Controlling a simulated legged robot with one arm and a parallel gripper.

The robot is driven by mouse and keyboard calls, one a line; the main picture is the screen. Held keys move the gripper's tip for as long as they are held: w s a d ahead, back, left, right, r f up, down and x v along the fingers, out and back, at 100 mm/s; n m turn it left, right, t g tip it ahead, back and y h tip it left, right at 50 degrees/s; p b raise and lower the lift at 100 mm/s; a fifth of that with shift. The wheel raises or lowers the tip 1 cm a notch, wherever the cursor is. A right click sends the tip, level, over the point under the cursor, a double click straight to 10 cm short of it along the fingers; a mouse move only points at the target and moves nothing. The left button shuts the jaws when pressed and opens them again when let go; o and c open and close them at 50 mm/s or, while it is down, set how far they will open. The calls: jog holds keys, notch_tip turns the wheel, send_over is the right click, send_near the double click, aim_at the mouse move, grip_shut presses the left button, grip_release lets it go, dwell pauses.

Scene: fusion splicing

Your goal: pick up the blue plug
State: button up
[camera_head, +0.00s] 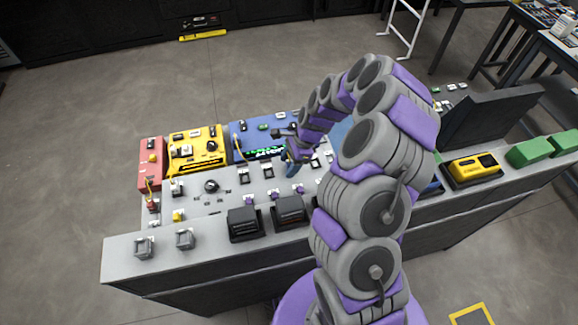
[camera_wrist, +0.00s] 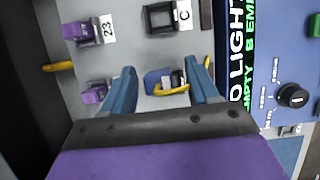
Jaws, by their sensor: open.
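In the wrist view a small blue plug (camera_wrist: 155,83) with a yellow cable lies between the two blue fingers of my gripper (camera_wrist: 163,68). The fingers are spread, with a gap visible on the plug's left; the yellow cable runs close to the right finger. Whether the fingers are level with the plug in depth cannot be told. In the head view my gripper (camera_head: 292,167) hangs low over the grey panel, and the plug cannot be made out there.
Two purple plugs (camera_wrist: 80,31) (camera_wrist: 95,92) sit left of my fingers. A black square socket (camera_wrist: 160,18) marked C is above. A blue box with a dark knob (camera_wrist: 293,96) stands at right. The head view shows yellow (camera_head: 196,150) and red (camera_head: 151,172) boxes and black blocks (camera_head: 243,224) on the bench.

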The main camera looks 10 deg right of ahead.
grip_shut()
notch_tip(320, 180, up, 10)
jog(key=shift+r+p, duration=0.1)
jog(key=shift+p, duration=0.7)
jog(key=c, duration=0.6)
grip_release()
jog(key=c, duration=0.4)
jog(key=b, duration=0.2)
send_over(289, 162)
jog(key=d, duration=0.1)
jog(key=shift+w+d+f, duration=0.1)
jog(key=shift+w+f, duration=0.1)
jog(key=shift+f, duration=0.9)
jog(key=shift+w+d+f, duration=0.1)
jog(key=shift+w+f, duration=0.1)
jog(key=shift+f, duration=0.85)
jog(key=shift+c, duration=0.2)
